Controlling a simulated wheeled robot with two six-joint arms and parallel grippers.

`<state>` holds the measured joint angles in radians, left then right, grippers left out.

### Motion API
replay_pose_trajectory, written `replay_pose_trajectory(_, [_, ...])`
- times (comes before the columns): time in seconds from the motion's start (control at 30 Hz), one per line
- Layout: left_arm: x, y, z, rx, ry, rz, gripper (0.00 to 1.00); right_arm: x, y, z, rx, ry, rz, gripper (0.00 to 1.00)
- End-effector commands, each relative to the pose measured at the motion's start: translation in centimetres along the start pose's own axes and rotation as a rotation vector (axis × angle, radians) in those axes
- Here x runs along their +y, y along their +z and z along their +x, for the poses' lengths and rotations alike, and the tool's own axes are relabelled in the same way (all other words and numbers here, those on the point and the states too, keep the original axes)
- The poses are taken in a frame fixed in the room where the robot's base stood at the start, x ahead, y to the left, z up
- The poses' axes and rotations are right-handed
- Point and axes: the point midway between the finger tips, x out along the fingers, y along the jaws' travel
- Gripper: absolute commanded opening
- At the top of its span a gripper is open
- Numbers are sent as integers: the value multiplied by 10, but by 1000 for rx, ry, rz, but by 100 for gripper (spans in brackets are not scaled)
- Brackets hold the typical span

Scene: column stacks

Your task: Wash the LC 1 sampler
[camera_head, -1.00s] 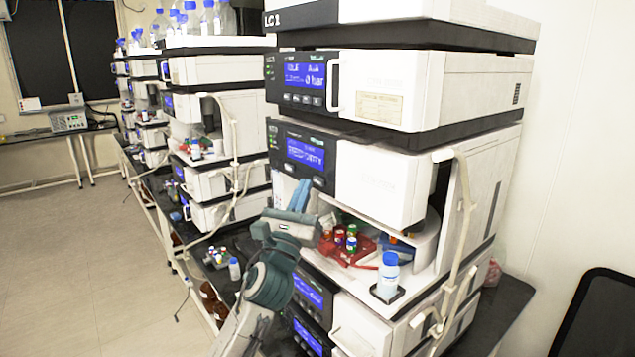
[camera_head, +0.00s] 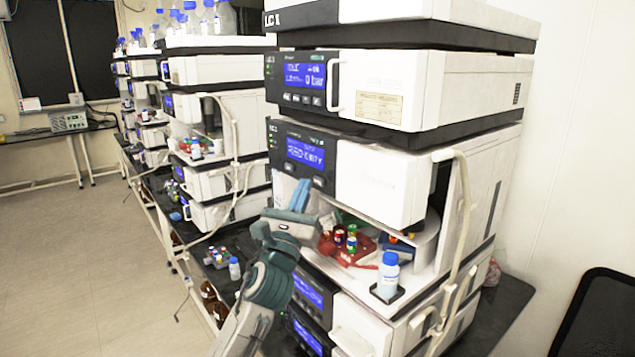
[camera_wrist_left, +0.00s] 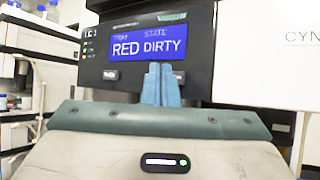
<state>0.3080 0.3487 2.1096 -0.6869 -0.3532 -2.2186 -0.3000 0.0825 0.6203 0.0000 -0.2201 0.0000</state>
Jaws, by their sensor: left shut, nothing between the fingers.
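The sampler module (camera_head: 375,185) is in the near stack in the head view, with a white front and a dark left panel. Its blue display (camera_head: 305,152) reads "RED DIRTY" in the wrist view (camera_wrist_left: 148,43), under the words tray and state. Its label is too blurred to read surely. Two buttons sit below the display; the left button (camera_wrist_left: 110,75) is clear and the right button (camera_wrist_left: 179,78) is partly behind my fingers. My left gripper (camera_head: 303,184) is shut and empty, its blue fingertips (camera_wrist_left: 161,68) just in front of the panel; contact cannot be told. My right gripper is out of view.
A red vial tray (camera_head: 349,250), a blue tray (camera_head: 400,247) and a blue-capped bottle (camera_head: 388,277) are in the open bay below. A pump module (camera_head: 390,90) with a white handle is above.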

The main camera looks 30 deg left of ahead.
Motion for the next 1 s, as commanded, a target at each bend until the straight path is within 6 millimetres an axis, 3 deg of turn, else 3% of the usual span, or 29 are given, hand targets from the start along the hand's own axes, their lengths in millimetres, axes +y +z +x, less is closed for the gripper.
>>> replay_pose_trajectory(1.0, [-4, -4, 6, 0, 0, 0, 0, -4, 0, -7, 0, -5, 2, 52])
